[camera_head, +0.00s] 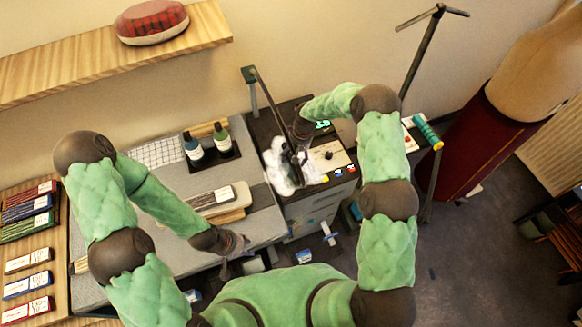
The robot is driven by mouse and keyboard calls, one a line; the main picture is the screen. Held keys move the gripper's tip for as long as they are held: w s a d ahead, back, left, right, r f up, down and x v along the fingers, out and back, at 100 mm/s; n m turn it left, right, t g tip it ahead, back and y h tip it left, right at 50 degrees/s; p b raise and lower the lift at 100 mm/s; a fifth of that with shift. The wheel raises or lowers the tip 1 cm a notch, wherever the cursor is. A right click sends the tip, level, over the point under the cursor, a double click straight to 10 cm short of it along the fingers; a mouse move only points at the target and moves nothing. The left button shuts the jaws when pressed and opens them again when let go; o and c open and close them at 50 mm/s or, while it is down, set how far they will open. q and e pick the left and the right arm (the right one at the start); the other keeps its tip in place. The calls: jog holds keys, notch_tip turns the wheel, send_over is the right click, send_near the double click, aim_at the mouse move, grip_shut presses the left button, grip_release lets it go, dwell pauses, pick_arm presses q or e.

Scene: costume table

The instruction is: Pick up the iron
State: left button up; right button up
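I cannot clearly make out the iron. A white, puffy shape (281,172) lies on the dark top of the cabinet, with dark parts against it; whether it is the iron, steam or cloth is unclear. My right gripper (298,156) hangs over the cabinet right at this white shape, and its fingers blend into the dark parts there. Whether it touches or holds anything is hidden. My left gripper (238,255) is low at the front edge of the grey-topped table (165,240), with its fingers apart and nothing visible between them.
Two dark bottles (194,150) stand in a tray on the grey table. A pale padded board (230,203) lies before them. Labelled boxes (27,260) line the left side. A dark metal stand (424,55) and a dress form (490,110) rise at right.

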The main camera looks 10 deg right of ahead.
jog(key=shift+a+f, duration=0.2)
jog(key=shift+f, duration=0.85)
jog(key=shift+f+b, duration=0.2)
jog(key=shift+b, duration=0.25)
grip_shut()
jog(key=shift+w, duration=0.1)
